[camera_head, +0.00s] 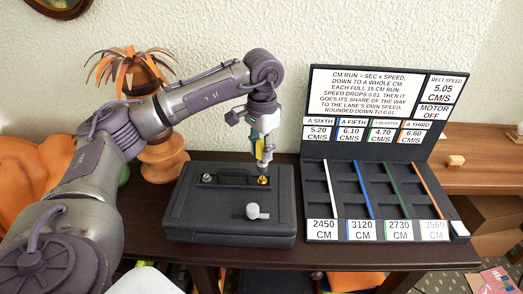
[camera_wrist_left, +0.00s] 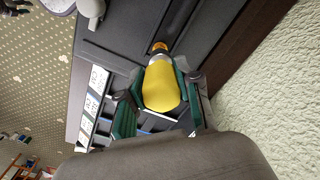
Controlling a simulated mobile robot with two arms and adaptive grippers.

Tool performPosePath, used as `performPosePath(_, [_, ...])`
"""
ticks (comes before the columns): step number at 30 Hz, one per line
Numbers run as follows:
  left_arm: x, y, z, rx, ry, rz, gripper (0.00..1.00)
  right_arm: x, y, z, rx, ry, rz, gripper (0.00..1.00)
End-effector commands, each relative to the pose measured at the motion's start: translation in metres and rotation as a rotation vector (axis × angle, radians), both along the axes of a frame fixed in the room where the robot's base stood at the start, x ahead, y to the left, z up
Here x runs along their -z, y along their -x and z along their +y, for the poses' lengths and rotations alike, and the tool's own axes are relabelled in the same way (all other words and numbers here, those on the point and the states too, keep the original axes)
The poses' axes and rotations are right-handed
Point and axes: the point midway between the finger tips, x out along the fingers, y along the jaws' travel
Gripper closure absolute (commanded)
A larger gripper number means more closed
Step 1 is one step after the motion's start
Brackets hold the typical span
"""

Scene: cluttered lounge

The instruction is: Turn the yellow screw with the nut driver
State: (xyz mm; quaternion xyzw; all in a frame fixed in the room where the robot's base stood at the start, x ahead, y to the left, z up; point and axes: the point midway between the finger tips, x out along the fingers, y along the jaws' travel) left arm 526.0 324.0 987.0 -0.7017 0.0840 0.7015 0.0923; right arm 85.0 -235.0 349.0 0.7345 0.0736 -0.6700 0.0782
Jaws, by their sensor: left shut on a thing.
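The dark case (camera_head: 190,222) lies flat on the table. On its top are a yellow screw (camera_head: 264,181), a silver screw (camera_head: 207,178) and a pale grey knob (camera_head: 254,212). My left gripper (camera_head: 263,147) points down above the yellow screw, shut on the nut driver (camera_head: 260,158). In the left wrist view the driver's yellow handle (camera_wrist_left: 162,85) sits between the green-padded fingers, its far end at the orange-yellow screw (camera_wrist_left: 159,47). The driver looks roughly upright. I cannot tell whether its tip touches the screw. My right gripper is out of view.
A dark display board (camera_head: 432,148) with slanted coloured strips and number cards stands right of the case. An orange-brown planter (camera_head: 163,150) stands behind my left arm. A pale wall is close behind the table. A wooden bench (camera_head: 485,168) is at the right.

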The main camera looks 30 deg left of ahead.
Motion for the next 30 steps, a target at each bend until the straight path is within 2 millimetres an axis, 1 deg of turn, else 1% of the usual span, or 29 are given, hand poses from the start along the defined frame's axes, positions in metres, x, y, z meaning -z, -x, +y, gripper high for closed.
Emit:
performPosePath(2, [-0.002,0.000,0.000,0.000,0.000,0.000,1.00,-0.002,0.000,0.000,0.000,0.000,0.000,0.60])
performPosePath(17, [0.001,0.000,0.000,0.000,0.000,0.000,1.00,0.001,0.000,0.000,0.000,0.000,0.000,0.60])
performPosePath(30, [0.026,0.000,0.000,0.000,0.000,0.001,1.00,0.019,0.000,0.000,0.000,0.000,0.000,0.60])
